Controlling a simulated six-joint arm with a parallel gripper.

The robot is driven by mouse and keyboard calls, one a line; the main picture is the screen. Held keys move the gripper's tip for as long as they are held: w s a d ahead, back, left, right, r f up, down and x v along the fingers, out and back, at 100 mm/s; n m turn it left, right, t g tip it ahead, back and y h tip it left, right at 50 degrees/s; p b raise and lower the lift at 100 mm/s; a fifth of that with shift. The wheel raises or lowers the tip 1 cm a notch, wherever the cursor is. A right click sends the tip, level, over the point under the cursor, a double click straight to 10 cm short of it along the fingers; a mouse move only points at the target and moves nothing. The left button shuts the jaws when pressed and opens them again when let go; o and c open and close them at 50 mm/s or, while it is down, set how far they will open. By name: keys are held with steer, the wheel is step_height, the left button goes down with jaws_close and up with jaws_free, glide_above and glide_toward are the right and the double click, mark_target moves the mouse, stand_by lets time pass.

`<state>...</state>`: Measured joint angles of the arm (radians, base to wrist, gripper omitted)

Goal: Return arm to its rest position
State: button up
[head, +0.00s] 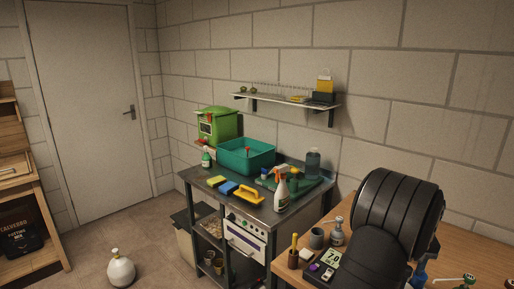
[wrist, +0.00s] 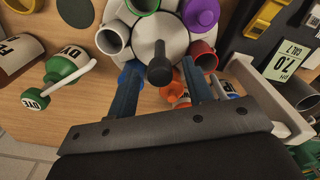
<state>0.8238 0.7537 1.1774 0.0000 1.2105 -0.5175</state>
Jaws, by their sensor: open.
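My gripper (wrist: 159,78) shows in the wrist view with its two blue fingers apart and nothing held between them. A black knob (wrist: 160,72) on a pale round holder (wrist: 152,30) appears between the fingertips. I cannot tell how far below them it is. Coloured cups ring the holder, among them a green one (wrist: 142,6), a purple one (wrist: 201,13) and a red one (wrist: 203,54).
In the wrist view, green-and-white dye bottles (wrist: 66,68) lie or stand at left, and a pale handle-like part (wrist: 262,95) is at right.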

steer(key=m, duration=1)
steer(key=shift+m, duration=2.1)
